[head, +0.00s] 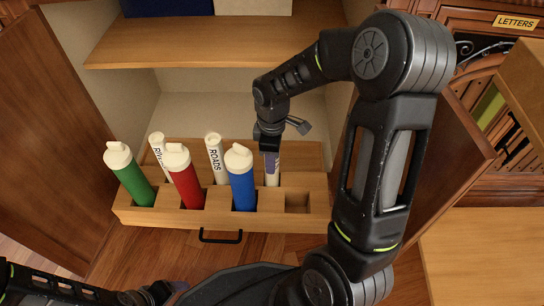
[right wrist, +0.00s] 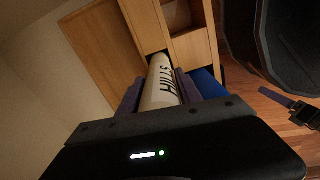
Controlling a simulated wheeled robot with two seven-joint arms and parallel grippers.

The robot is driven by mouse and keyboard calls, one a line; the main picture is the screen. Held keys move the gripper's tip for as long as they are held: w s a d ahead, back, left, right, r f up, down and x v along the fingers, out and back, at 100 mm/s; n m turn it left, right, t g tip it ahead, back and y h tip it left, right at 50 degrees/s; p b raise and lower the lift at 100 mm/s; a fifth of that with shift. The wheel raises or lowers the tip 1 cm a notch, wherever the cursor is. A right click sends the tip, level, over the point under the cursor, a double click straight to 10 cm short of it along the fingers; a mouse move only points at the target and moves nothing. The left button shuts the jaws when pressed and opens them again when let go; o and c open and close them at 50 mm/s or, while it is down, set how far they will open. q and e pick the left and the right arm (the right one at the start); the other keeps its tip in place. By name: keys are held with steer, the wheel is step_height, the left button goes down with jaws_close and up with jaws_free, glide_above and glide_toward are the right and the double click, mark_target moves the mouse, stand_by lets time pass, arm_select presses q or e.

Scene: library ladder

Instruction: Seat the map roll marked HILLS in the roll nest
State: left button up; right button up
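The white map roll marked HILLS (right wrist: 162,85) stands between the purple fingers of my right gripper (right wrist: 160,95), which appear closed against its sides. In the head view this roll (head: 272,176) is upright in the back row, right of the ROADS roll (head: 216,160). Its lower end meets the wooden holder (head: 170,219); how deep it sits is hidden. My right gripper (head: 270,147) is at its upper part. The holder, seemingly the roll nest, has an empty square pocket (head: 298,202) at front right. My left gripper (head: 157,292) is low at the left, away from the rolls, its opening unclear.
Green (head: 133,178), red (head: 186,180) and blue (head: 242,182) capped tubes fill the front pockets. Another white roll (head: 158,152) stands at back left. A cabinet shelf (head: 200,42) is above; open doors flank it at left (head: 50,130) and right (head: 440,170).

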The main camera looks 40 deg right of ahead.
steer(key=o, duration=0.3)
steer(key=shift+o, duration=0.2)
step_height(320, 180, up, 12)
steer(key=p, duration=0.5)
steer(key=shift+r, duration=0.25)
stand_by(0.5)
